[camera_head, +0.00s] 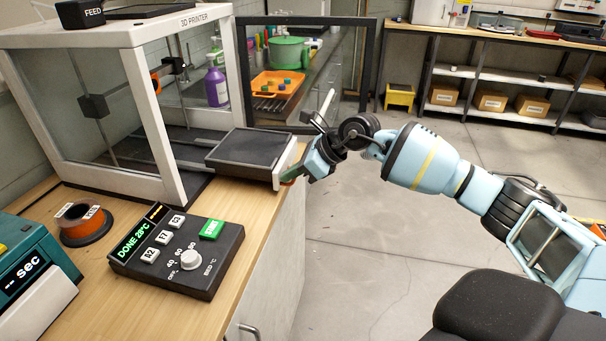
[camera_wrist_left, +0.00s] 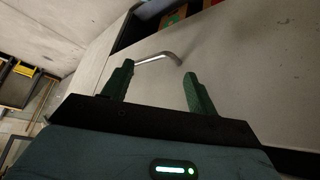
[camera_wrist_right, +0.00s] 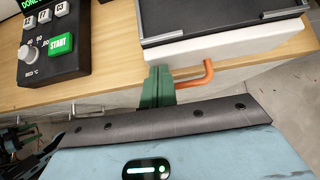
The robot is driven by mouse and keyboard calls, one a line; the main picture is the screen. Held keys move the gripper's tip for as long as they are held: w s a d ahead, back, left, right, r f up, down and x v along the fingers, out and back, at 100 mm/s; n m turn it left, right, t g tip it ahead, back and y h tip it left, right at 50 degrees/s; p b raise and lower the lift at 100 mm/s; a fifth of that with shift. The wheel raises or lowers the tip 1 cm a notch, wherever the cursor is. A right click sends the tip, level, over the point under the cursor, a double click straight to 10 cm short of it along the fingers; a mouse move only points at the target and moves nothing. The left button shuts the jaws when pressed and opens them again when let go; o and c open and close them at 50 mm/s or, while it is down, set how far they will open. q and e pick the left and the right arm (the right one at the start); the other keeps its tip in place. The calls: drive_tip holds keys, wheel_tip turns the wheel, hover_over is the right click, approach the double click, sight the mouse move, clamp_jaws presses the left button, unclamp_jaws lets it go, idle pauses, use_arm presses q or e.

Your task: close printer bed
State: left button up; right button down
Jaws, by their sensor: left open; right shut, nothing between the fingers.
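The 3D printer (camera_head: 165,110) stands on the wooden bench with its front open. Its bed (camera_head: 250,148), a dark plate with a white front edge, sticks out of the frame toward the bench edge. In the right wrist view the bed (camera_wrist_right: 212,28) has an orange handle (camera_wrist_right: 197,80) on its front. My right gripper (camera_head: 291,178) is shut and empty at the bed's front; its green fingers (camera_wrist_right: 157,78) are beside the handle, close against the white edge. Contact is not certain. My left gripper (camera_wrist_left: 158,88) is open and empty, seen only in the left wrist view.
A control box (camera_head: 180,252) with a green START button and an orange filament spool (camera_head: 84,224) sit on the bench. A metal cabinet handle (camera_wrist_left: 158,57) shows beyond my left fingers. The floor (camera_head: 370,235) right of the bench is clear.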

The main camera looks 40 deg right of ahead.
sight(208, 156)
drive_tip(key=w+a, duration=0.4)
drive_tip(key=w+a+b, duration=0.1)
drive_tip(key=w+a, duration=0.3)
drive_tip(key=w, duration=0.1)
drive_tip(key=shift+w+f+b, duration=0.1)
drive_tip(key=shift+b, duration=0.2)
drive_tip(key=w+a+b, duration=0.6)
drive_tip(key=w, duration=0.1)
drive_tip(key=shift+f, duration=0.1)
drive_tip(key=shift+w+a+b, duration=0.5)
drive_tip(key=shift+w+b, duration=0.15)
drive_tip(key=shift+b, duration=0.1)
drive_tip(key=shift+w+a+b, duration=0.7)
drive_tip(key=shift+w+b, duration=0.1)
drive_tip(key=shift+b, duration=0.35)
drive_tip(key=shift+w+a+r+b, duration=0.1)
drive_tip(key=shift+r+b, duration=0.1)
drive_tip(key=shift+b, duration=0.1)
drive_tip(key=shift+r, duration=0.1)
drive_tip(key=shift+a+r, duration=0.1)
drive_tip(key=shift+r, duration=0.1)
